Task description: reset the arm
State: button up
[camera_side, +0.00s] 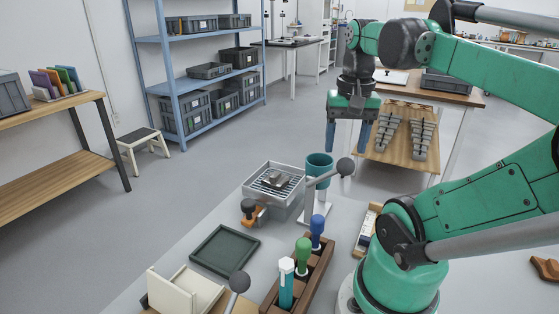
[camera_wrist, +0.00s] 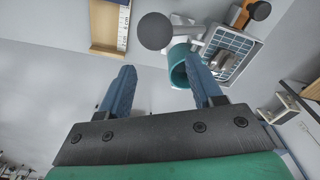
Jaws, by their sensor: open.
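My gripper (camera_side: 347,148) is open and empty, raised in the air above the far end of the grey bench, with its two blue fingers pointing down. In the wrist view the fingers (camera_wrist: 160,65) stand wide apart with nothing between them. A teal cup (camera_side: 319,162) on a light stand is below and to the left of my gripper in the side view. The cup also shows beyond the right finger in the wrist view (camera_wrist: 179,66). Grey pieces (camera_side: 273,180) lie on the rack of a metal tray (camera_side: 284,209) beside the cup.
A dark green tray (camera_side: 225,249), a cream block (camera_side: 185,293) and a wooden holder (camera_side: 318,262) with upright coloured-handled tools occupy the near bench. An orange-and-black tool (camera_side: 250,212) sits by the metal tray. Air around the gripper looks clear.

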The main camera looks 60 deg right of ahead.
jog(key=w+a+f+n+t, duration=0.2)
jog(key=w+a+n+t, duration=0.1)
jog(key=w+a+n, duration=0.3)
jog(key=w+a+f+n+t, duration=0.3)
jog(key=w+a+n, duration=0.3)
jog(key=w+a, duration=0.1)
jog(key=shift+a+f+n+t+y, duration=0.2)
jog(key=shift+a+n+t+y, duration=0.15)
jog(key=shift+a, duration=0.55)
